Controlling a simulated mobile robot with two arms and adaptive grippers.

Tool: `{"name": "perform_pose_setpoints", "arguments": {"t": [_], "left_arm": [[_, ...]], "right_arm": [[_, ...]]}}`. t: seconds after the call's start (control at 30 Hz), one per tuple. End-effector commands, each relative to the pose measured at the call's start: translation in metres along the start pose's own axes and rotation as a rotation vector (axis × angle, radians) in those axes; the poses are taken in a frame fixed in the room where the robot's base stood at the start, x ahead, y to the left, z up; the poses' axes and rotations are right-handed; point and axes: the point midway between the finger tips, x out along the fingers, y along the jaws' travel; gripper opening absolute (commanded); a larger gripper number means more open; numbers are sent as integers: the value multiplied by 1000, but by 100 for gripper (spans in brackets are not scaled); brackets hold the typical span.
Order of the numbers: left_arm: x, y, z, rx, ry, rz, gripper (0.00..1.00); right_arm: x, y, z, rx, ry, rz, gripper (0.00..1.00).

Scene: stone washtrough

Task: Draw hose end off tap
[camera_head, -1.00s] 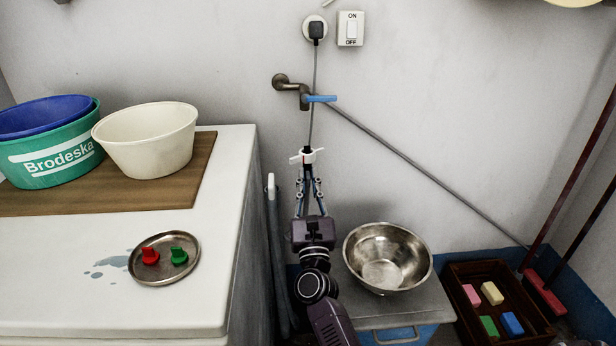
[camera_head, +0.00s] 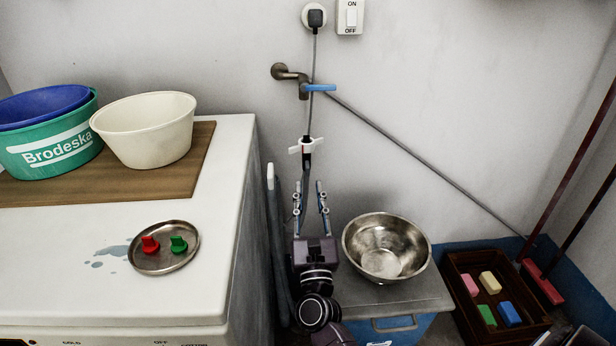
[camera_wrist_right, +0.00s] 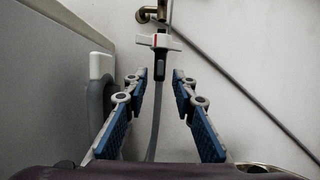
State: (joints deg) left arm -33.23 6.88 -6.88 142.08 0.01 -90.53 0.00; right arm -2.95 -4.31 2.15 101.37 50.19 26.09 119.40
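The tap (camera_head: 303,88) with a blue lever (camera_head: 320,88) is on the wall; its body also shows at the top of the right wrist view (camera_wrist_right: 150,14). The hose end (camera_head: 306,147), a white winged collar with a red mark over a dark sleeve, is upright below the tap, with a visible gap between them. In the right wrist view the hose end (camera_wrist_right: 159,42) lies beyond the fingertips, and its grey hose runs down between the fingers. My right gripper (camera_head: 310,184) is open below the collar, apparently holding nothing. My left gripper is out of view.
A white washing machine (camera_head: 100,285) stands left, bearing basins and a metal dish (camera_head: 165,262) with red and green knobs. A steel bowl (camera_head: 386,225) sits on a lidded box (camera_head: 400,300) right of my gripper. A grey cord hangs from the plug (camera_head: 315,18).

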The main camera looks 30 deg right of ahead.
Motion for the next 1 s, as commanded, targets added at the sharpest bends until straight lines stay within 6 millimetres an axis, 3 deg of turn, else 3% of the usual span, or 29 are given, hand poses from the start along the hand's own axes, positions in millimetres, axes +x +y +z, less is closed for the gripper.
{"name": "perform_pose_setpoints", "arguments": {"t": [0.1,0.33,1.0], "left_arm": [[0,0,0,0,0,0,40],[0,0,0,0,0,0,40],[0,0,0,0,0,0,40]], "right_arm": [[-23,0,-1,-2,2,3,25],[-48,0,0,0,1,1,25],[-51,0,0,1,0,0,25]]}}
